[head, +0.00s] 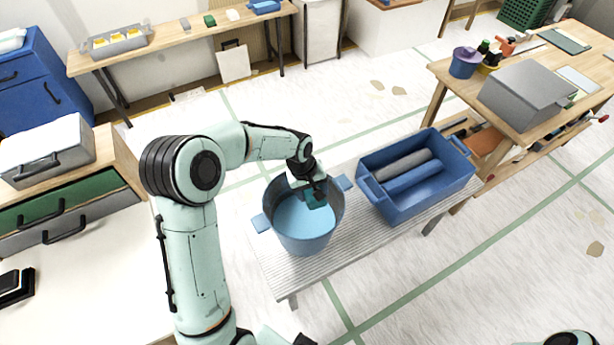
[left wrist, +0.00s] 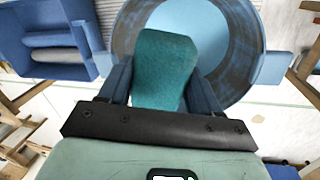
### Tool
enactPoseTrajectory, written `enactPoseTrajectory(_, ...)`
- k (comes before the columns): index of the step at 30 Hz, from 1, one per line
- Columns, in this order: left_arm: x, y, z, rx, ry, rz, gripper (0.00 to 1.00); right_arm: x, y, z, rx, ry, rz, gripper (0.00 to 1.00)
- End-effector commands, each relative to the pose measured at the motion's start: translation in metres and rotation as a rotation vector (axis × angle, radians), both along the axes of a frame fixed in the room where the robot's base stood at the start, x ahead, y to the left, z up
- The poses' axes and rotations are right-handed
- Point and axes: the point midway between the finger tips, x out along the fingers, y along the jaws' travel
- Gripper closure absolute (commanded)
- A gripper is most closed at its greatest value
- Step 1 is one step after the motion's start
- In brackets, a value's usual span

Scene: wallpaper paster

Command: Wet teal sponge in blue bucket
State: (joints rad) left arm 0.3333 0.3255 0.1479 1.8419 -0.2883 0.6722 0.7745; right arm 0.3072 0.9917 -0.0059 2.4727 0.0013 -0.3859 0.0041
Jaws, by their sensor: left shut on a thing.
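The blue bucket (head: 303,237) stands on a light slatted bench, with light blue water showing inside it. My left gripper (head: 314,192) reaches over the bucket's far right part from above. It is shut on the teal sponge (head: 316,201), which shows over the bucket opening. In the left wrist view the sponge (left wrist: 163,68) sits between the two fingers, with the bucket (left wrist: 247,22) and its water behind it. I cannot tell whether the sponge touches the water. My right gripper is not in view.
A blue crate (head: 408,208) with a grey roll and a blue roll stands on the bench (head: 345,240) to the right of the bucket. A wooden workbench with a grey box (head: 525,92) is at the right. Drawers are at the left.

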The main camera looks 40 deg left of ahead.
Motion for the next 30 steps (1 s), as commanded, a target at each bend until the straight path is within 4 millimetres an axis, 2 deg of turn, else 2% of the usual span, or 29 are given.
enactPoseTrajectory(1, -0.002, 0.016, 0.008, -0.018, -0.02, 0.108, 0.68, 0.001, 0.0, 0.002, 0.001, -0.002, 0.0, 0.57)
enactPoseTrajectory(3, -0.004, 0.031, 0.013, -0.041, -0.043, 0.223, 0.68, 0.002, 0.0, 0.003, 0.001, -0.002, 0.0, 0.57)
enactPoseTrajectory(7, -0.006, 0.044, 0.015, -0.062, -0.061, 0.32, 0.68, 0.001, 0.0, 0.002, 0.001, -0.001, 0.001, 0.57)
enactPoseTrajectory(11, -0.007, 0.045, 0.006, -0.064, -0.061, 0.329, 0.68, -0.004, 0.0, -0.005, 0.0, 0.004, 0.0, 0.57)
enactPoseTrajectory(30, -0.006, 0.044, -0.071, -0.063, -0.061, 0.323, 0.68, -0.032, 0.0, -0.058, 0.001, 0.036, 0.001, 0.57)
